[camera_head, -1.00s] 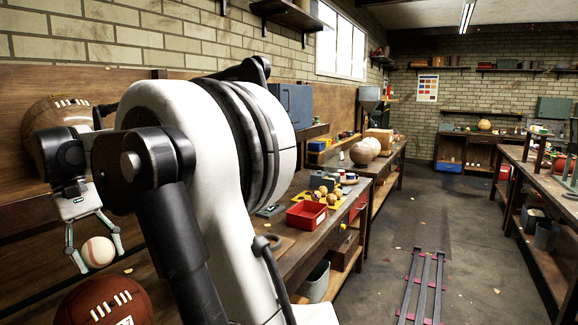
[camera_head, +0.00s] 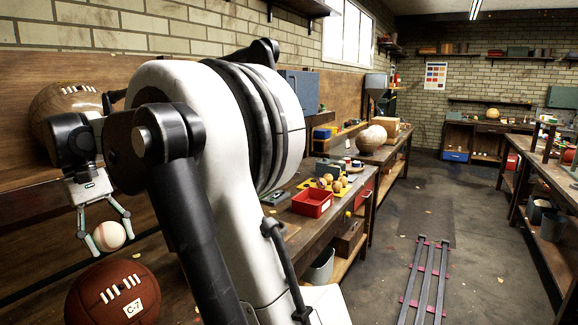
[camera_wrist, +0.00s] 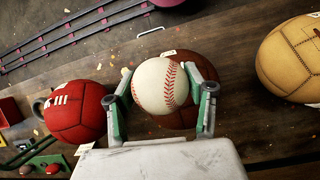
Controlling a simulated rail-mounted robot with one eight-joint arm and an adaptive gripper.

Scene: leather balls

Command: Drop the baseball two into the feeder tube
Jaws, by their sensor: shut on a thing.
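The baseball (camera_head: 109,236), white with red stitching, is held between the fingertips of my gripper (camera_head: 108,238) at the left of the head view. My gripper is shut on it, with a green-lined finger on each side. The baseball (camera_wrist: 158,88) also shows in the wrist view, with the fingers of my gripper (camera_wrist: 160,95) around it. It is held above the bench, with a brown leather ball behind it. I cannot pick out the feeder tube with certainty; a grey hopper (camera_head: 376,82) stands on the far bench.
A brown laced ball tagged C-7 (camera_head: 112,292) is just below the baseball. A tan ball (camera_wrist: 292,60) and a red ball (camera_wrist: 75,112) lie on either side in the wrist view. A red tray (camera_head: 312,203) sits farther along the bench. The floor right of it has rails (camera_head: 425,280).

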